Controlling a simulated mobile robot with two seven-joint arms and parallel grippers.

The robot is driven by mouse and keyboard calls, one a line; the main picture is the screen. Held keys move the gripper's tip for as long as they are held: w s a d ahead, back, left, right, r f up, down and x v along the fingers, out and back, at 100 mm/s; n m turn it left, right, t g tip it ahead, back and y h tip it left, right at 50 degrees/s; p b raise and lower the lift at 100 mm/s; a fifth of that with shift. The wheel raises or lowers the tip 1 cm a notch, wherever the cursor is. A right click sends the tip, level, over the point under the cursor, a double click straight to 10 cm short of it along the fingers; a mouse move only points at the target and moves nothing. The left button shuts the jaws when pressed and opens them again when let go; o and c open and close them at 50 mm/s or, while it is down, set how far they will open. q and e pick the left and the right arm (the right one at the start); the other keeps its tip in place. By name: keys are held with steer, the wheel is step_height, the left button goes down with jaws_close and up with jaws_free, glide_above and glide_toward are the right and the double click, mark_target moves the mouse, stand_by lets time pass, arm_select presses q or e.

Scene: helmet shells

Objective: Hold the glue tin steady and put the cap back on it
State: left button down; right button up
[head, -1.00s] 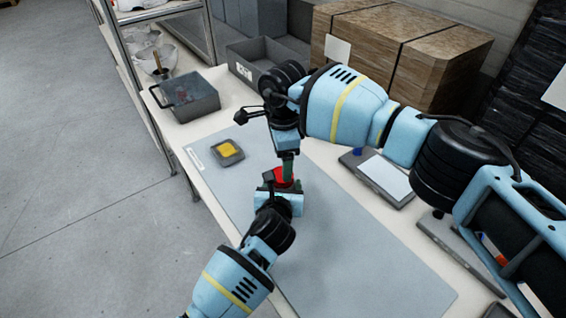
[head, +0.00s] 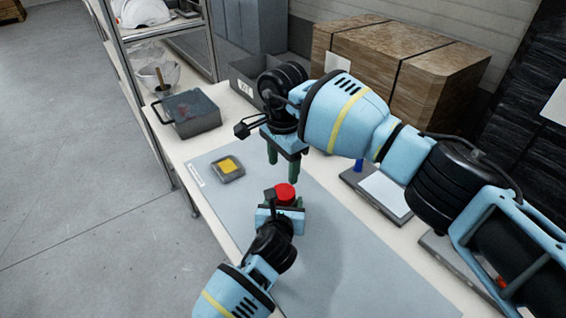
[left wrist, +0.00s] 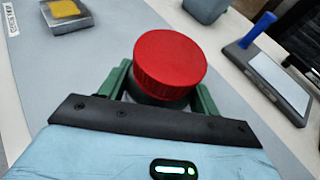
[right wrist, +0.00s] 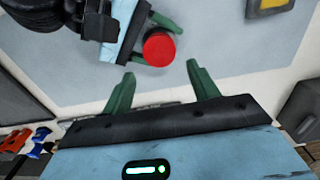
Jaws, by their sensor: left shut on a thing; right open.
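The glue tin (left wrist: 152,98) stands between the green fingers of my left gripper (left wrist: 160,90), which is shut on it. Only a dark bit of its body shows under the red cap (left wrist: 170,62). The cap sits on top of the tin and looks level; whether it is fully seated I cannot tell. The cap also shows in the head view (head: 286,192) and in the right wrist view (right wrist: 159,48). My right gripper (head: 282,172) is open and empty, apart from the cap, above and behind it. Its spread fingers also show in the right wrist view (right wrist: 160,82).
A grey mat (head: 350,260) covers the bench, mostly clear on the right. A small dish with a yellow pad (head: 228,168) lies at the left.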

mark_target(283, 192)
steer(key=shift+f, duration=0.1)
steer(key=shift+f, duration=3.95)
steer(key=c, duration=0.8)
steer(key=shift+w+r+m, duration=0.1)
steer(key=shift+m, duration=1.6)
steer(key=o, duration=1)
steer(key=shift+o, duration=0.3)
